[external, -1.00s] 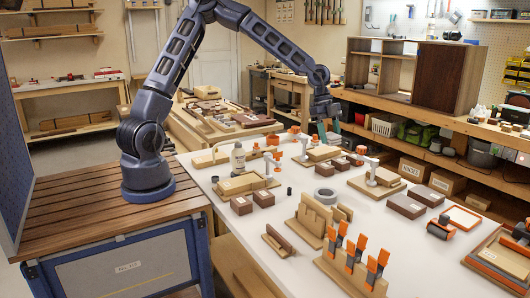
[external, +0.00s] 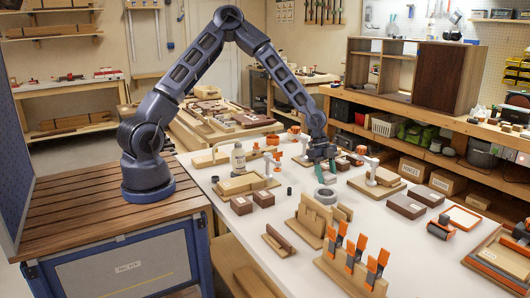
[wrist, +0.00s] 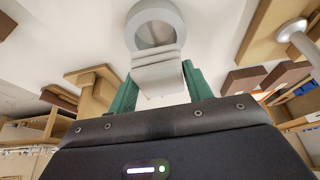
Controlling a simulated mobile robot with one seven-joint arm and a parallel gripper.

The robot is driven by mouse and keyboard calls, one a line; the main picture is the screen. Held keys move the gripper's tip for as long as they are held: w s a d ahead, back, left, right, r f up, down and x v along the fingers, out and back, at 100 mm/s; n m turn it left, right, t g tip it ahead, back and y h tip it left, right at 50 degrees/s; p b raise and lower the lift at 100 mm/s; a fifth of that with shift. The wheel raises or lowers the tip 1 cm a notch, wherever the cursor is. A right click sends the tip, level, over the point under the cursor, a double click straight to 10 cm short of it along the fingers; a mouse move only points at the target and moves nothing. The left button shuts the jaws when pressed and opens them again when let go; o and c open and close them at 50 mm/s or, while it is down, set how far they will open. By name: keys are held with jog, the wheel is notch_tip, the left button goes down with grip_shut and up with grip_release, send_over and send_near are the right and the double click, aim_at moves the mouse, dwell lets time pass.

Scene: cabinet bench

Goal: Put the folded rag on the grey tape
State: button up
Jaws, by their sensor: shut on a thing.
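My gripper (external: 321,174) hangs low over the white bench top, just behind and above the grey tape (external: 325,197). In the wrist view its two green fingers (wrist: 159,76) are shut on the folded rag (wrist: 157,60), a pale layered piece between them. The grey tape (wrist: 154,28) is a thick ring with an open centre, and the rag covers part of its near edge in that view. I cannot tell whether the rag touches the tape. The rag is hard to make out in the external view.
Brown boxes (external: 406,206) lie right of the tape, with a clamp stand (external: 372,172) nearby. A wooden holder (external: 318,216) stands in front. A white bottle (external: 238,158) and wooden blocks are to the left. Bare bench shows around the tape.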

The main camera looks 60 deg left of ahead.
aim_at(325, 184)
jog(key=shift+f, duration=2.05)
jog(key=o, duration=0.9)
jog(key=shift+f, duration=0.15)
jog(key=shift+o, duration=0.2)
